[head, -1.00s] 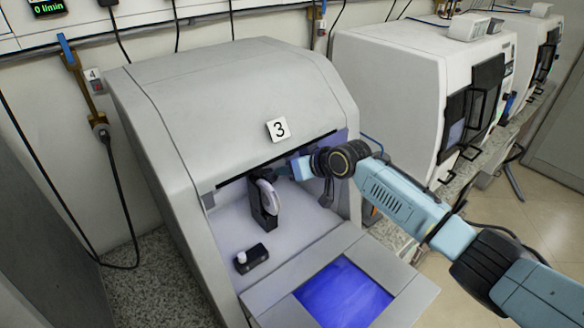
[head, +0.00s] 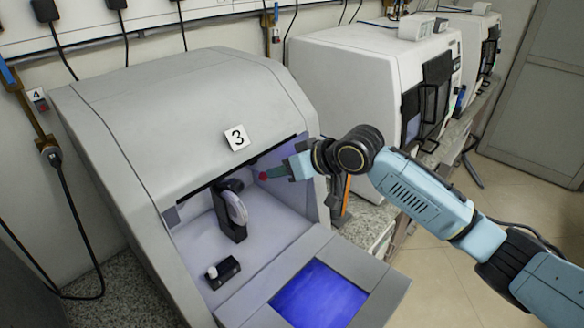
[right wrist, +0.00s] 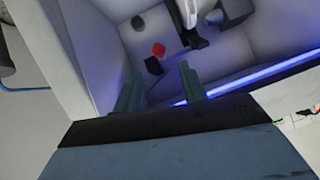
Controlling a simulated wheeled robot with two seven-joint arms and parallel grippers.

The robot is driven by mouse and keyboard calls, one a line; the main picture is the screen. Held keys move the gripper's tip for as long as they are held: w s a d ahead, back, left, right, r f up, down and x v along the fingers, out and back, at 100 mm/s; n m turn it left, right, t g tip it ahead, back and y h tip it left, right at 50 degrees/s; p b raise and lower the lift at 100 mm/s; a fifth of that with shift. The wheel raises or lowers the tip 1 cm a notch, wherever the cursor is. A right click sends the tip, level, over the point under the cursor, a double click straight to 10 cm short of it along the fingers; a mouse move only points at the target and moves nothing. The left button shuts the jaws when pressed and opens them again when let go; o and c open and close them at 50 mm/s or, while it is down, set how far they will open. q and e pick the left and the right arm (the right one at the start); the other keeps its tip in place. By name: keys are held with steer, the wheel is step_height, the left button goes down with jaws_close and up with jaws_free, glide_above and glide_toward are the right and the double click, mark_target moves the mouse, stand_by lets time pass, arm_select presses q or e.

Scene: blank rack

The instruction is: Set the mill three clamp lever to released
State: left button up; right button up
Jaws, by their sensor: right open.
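Mill three (head: 120,125) is the grey machine with the "3" label, its front chamber open. Inside, a black holder carries a white disc (head: 236,208). A small red knob (head: 263,176) shows at the chamber's back right; I take it for the clamp lever's end. It also shows in the right wrist view as a red tip (right wrist: 158,49) beside a dark piece (right wrist: 153,66). My right gripper (head: 275,172) is at the chamber's right side, close to the red knob. In the right wrist view its two fingers (right wrist: 160,86) are apart with nothing between them, the knob beyond them. My left gripper is out of view.
A small black block with a white knob (head: 223,272) sits on the chamber floor at front left. A blue screen (head: 318,294) is on the mill's front panel. White machines (head: 365,85) stand to the right. The chamber's right wall (head: 312,205) is close to my right gripper.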

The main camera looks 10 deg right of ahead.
steer(key=shift+v, duration=1)
